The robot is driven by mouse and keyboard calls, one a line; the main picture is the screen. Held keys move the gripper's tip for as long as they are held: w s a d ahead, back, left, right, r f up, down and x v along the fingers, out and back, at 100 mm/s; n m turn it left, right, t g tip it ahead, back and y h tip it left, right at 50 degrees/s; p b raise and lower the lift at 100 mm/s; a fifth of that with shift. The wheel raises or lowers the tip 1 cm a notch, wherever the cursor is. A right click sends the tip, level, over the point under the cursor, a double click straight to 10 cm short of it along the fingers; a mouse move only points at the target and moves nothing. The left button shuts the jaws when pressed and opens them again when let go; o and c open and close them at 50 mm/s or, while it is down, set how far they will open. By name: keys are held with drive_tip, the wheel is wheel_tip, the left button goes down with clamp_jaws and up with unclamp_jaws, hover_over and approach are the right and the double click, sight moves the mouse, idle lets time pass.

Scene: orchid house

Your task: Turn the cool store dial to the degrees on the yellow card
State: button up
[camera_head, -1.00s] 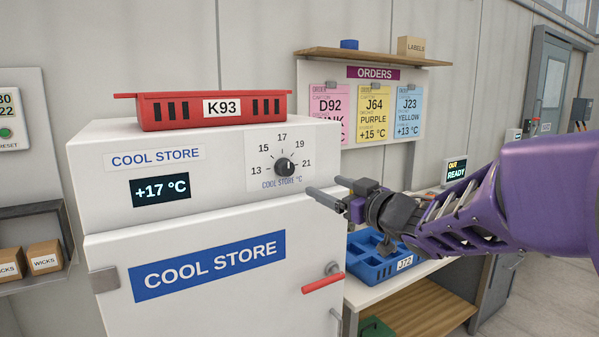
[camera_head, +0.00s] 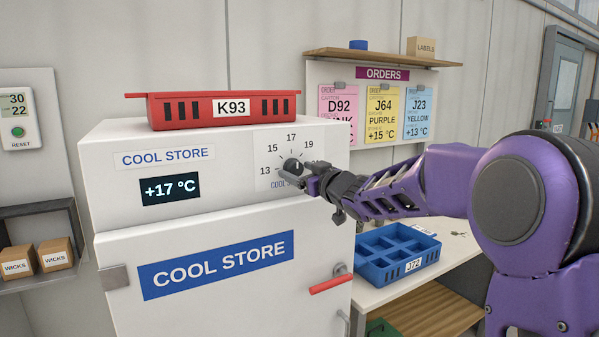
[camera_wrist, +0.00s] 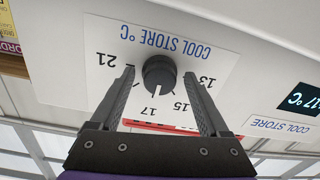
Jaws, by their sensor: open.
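The black cool store dial (camera_head: 292,167) sits on a white scale plate on the front of the cool store (camera_head: 216,247). Its white mark points at 17, which the wrist view also shows on the dial (camera_wrist: 159,74). The display (camera_head: 171,189) reads +17 °C. The yellow card (camera_head: 381,112) on the orders board reads J64, purple, +15 °C. My gripper (camera_head: 304,172) is at the dial. In the wrist view my gripper (camera_wrist: 158,90) is open, with one finger on each side of the dial and gaps visible. The head view hides the 21 mark behind my gripper.
A red crate (camera_head: 224,107) marked K93 lies on top of the cool store. A blue tray (camera_head: 398,257) marked J72 stands on the bench to the right, below my arm. A red door handle (camera_head: 331,285) sticks out below the dial.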

clamp_jaws()
idle(0.4)
drive_tip(key=shift+n, duration=0.3)
drive_tip(key=n+b, duration=0.1)
drive_tip(key=n, duration=0.2)
drive_tip(key=shift+n+b, duration=0.3)
drive_tip(key=shift+b, duration=0.1)
drive_tip(key=shift+n+b, duration=0.85)
drive_tip(key=shift+n, duration=1.35)
drive_tip(key=shift+r, duration=0.1)
